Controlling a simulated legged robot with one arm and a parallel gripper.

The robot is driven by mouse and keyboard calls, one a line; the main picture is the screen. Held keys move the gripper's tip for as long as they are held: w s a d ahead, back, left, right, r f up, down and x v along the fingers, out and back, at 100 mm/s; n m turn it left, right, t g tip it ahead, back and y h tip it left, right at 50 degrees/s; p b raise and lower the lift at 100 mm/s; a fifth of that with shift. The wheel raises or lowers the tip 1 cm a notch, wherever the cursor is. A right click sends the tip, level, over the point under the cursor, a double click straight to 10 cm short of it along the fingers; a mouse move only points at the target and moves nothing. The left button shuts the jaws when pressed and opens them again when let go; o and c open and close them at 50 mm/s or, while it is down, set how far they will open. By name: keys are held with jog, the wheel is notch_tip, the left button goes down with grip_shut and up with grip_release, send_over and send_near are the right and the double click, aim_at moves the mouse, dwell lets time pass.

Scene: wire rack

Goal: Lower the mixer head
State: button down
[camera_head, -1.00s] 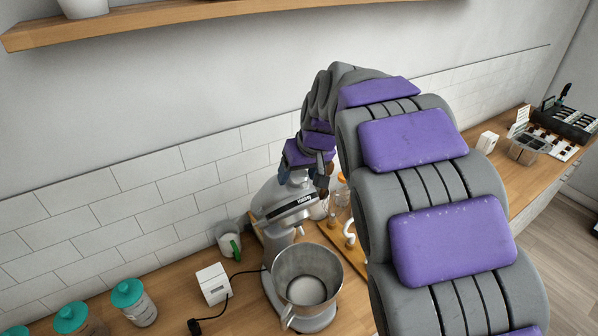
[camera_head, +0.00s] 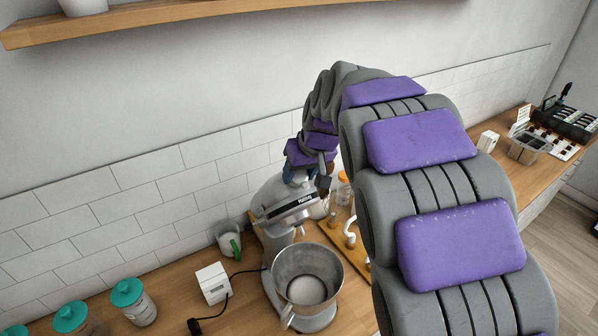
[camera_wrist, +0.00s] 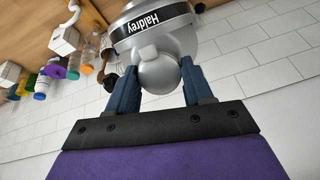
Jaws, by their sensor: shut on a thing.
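The grey stand mixer's head (camera_head: 283,193), with a black name band, is tilted up above and behind its metal bowl (camera_head: 338,262). In the wrist view the mixer head (camera_wrist: 172,38) fills the top middle. My gripper (camera_wrist: 158,78) has its two blue fingers on either side of the rounded knob-like end of the head and is shut on it. In the head view my gripper (camera_head: 306,177) is at the raised end of the head, partly hidden by my own wrist. The bowl sits upright on the mixer base.
A white box (camera_head: 213,284) with a black cord stands left of the mixer. A cup with green (camera_head: 228,239) is behind it. Teal-lidded jars (camera_head: 137,303) are at the front left. Bottles and a wooden board (camera_head: 352,246) are to the right. A shelf (camera_head: 180,20) hangs above.

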aim_at(307, 186)
jog(key=s+f+b, duration=0.1)
jog(key=b, duration=0.1)
jog(key=s+d+t+b, duration=0.1)
jog(key=shift+s+d+f+b, duration=0.2)
jog(key=shift+d+f+b, duration=0.1)
jog(key=shift+f+b, duration=0.1)
jog(key=shift+s+d+f+y, duration=0.15)
jog(key=shift+s+d+y, duration=0.1)
jog(key=shift+s+y, duration=0.15)
jog(key=shift+c, duration=2.3)
grip_release()
jog(key=shift+d+r, duration=0.2)
jog(key=shift+r, duration=0.4)
jog(key=b+v, duration=0.1)
jog(key=v, duration=1.5)
jog(key=shift+s, duration=0.25)
